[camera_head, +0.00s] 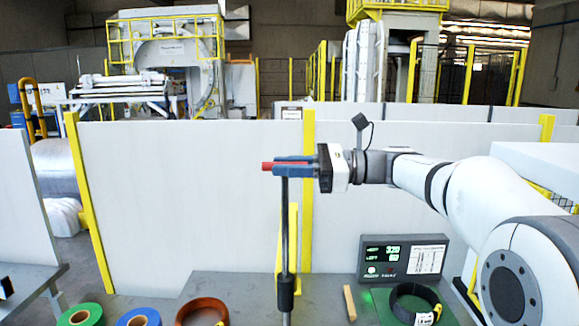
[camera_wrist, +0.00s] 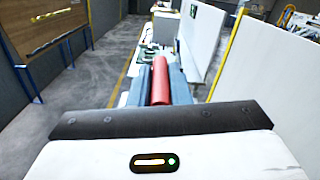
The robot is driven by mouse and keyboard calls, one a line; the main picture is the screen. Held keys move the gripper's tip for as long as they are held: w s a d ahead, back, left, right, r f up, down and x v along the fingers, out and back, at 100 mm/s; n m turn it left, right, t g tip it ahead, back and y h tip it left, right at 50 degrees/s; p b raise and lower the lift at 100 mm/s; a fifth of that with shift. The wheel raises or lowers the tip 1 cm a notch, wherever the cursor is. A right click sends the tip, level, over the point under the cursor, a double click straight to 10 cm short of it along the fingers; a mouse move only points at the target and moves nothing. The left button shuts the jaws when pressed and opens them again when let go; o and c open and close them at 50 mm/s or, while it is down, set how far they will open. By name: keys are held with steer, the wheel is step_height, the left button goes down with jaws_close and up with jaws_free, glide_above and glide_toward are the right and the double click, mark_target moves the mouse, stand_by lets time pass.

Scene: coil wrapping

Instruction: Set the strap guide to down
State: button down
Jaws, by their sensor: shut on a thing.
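The strap guide looks like a dark upright rod (camera_head: 285,225) rising from the bench, with a red handle (camera_head: 267,166) lying level at its top. My gripper (camera_head: 277,165) reaches in from the right at the top of the rod. Its blue fingers are shut on the red handle, whose end sticks out past the fingertips to the left. In the wrist view the red handle (camera_wrist: 160,82) lies lengthwise between the two fingers. The rod stands upright, and the wrist view does not show it.
On the grey bench (camera_head: 240,284) lie a green roll (camera_head: 80,316), a blue roll (camera_head: 138,318), an orange-brown ring (camera_head: 201,311), a wooden piece (camera_head: 350,303) and a black coil (camera_head: 414,303). A display box (camera_head: 403,259) stands behind the coil. White panels (camera_head: 190,200) stand behind the bench.

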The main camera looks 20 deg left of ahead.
mark_target(290, 276)
step_height(290, 276, down, 23)
steer(key=b, duration=0.9)
steer(key=shift+r, duration=0.2)
steer(key=c, duration=1.5)
jaws_free()
steer(key=shift+w+f, duration=0.1)
steer(key=shift+o, duration=0.7)
steer(key=b+v, duration=0.1)
steer(key=v, duration=0.6)
steer(key=shift+d, duration=0.4)
